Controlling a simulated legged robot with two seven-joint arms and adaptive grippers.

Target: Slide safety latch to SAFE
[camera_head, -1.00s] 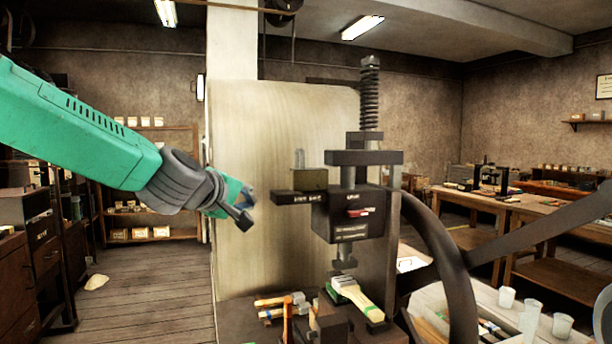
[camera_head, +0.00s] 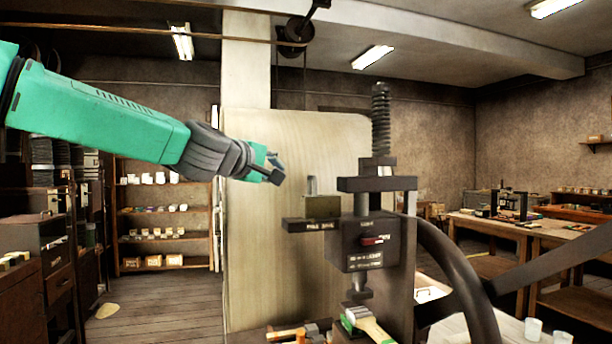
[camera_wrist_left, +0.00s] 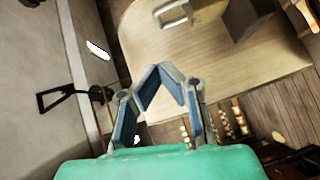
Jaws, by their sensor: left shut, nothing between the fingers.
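The safety latch (camera_head: 322,207) is a small olive block with an upright pin, on a dark labelled bar (camera_head: 310,225) at the left of the press head (camera_head: 370,242). The label is too small to read surely. My left gripper (camera_head: 279,169) is up and left of the latch, apart from it, shut and empty. In the left wrist view the left gripper's fingertips (camera_wrist_left: 160,68) meet with nothing between them. A pale block-like part at that view's top edge may be the latch; I cannot tell. My right gripper is not in view.
A threaded screw (camera_head: 381,120) rises above the press and a large dark handwheel (camera_head: 455,265) curves at its right. A pale wooden panel (camera_head: 290,150) stands behind the gripper and latch. A brush (camera_head: 368,325) lies under the press ram. Shelves (camera_head: 160,210) stand at the left.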

